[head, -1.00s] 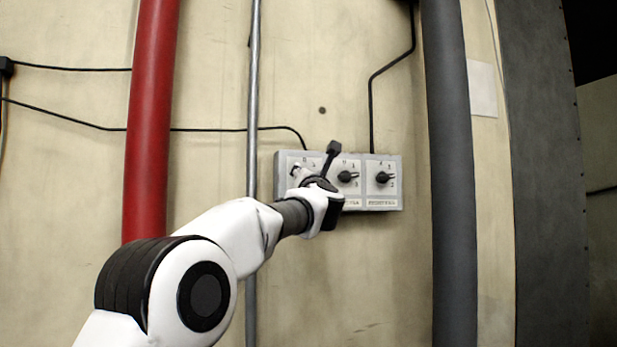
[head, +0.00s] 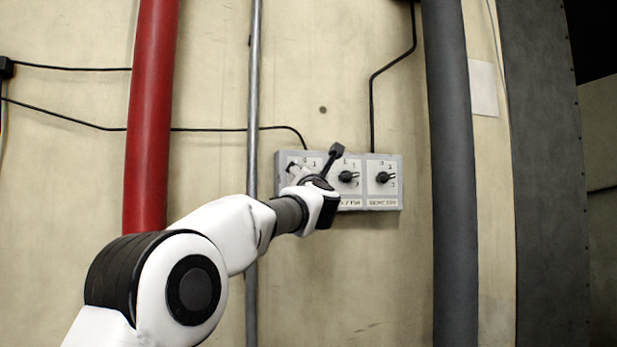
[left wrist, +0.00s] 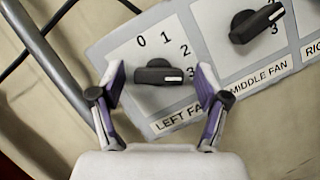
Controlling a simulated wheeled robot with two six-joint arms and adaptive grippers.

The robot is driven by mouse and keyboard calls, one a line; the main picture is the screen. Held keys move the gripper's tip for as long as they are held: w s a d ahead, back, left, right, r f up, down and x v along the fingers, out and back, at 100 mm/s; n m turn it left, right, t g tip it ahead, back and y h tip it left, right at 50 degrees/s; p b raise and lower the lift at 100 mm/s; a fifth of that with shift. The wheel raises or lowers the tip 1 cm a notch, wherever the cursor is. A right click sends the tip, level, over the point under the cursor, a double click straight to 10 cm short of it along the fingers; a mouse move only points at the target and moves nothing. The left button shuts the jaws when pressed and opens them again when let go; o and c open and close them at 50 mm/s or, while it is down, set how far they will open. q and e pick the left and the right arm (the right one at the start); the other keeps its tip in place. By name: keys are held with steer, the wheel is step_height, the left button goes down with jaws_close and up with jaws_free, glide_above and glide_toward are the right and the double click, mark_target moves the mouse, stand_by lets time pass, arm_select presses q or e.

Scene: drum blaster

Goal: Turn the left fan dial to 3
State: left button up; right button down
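The left fan dial (left wrist: 158,73) is a black knob on a grey plate labelled "LEFT FA…", with the numbers 0, 1, 2 and 3 around it. Its white mark is at the right end and points about toward the 3, slightly below it. My left gripper (left wrist: 160,77) is open, with one finger on each side of the dial and a visible gap to the knob on both sides. In the head view, my left gripper (head: 297,168) is at the left part of the control panel (head: 384,161) and hides the left dial there.
The middle fan dial (head: 347,177) and right dial (head: 384,177) sit just to the right on the same panel. A thin grey pipe (head: 253,90) and a red pipe (head: 152,100) run up the wall to the left. A thick dark pipe (head: 449,130) stands to the right.

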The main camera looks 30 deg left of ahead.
arm_select(q)
steer(key=v, duration=1.2)
steer(key=shift+w, duration=0.1)
